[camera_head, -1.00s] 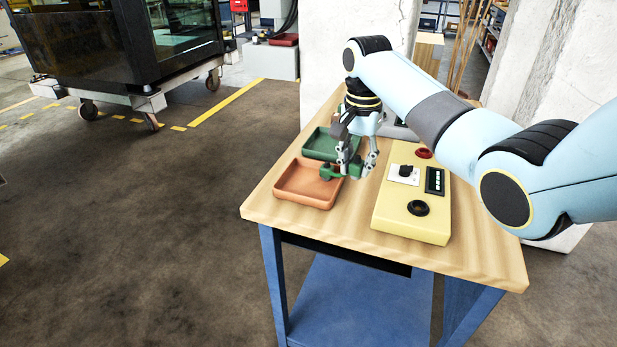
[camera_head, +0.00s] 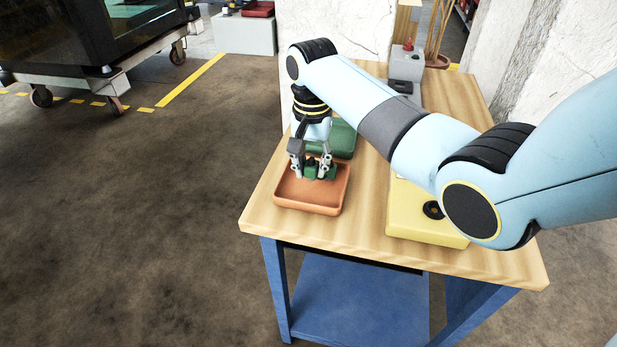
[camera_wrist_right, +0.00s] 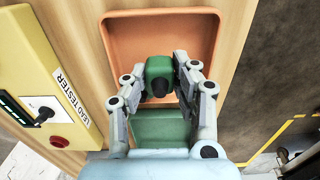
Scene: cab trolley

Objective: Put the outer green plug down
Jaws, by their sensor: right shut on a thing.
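My right gripper (camera_head: 311,172) is shut on the green plug (camera_head: 329,173) and holds it over the orange tray (camera_head: 299,205), close to the tray's back side. In the right wrist view the green plug (camera_wrist_right: 160,74) sits between the two fingers, with the orange tray (camera_wrist_right: 123,33) around and beneath it. I cannot tell whether the plug touches the tray floor. A green tray (camera_head: 343,140) lies just behind the orange one, partly hidden by my gripper. My left gripper is not in view.
The yellow lead tester (camera_head: 415,222) stands right of the trays, partly hidden by my right arm. The wooden table top (camera_head: 262,205) has bare edges at the front and left. A grey device (camera_head: 405,72) and a pot with sticks (camera_head: 438,61) stand at the back.

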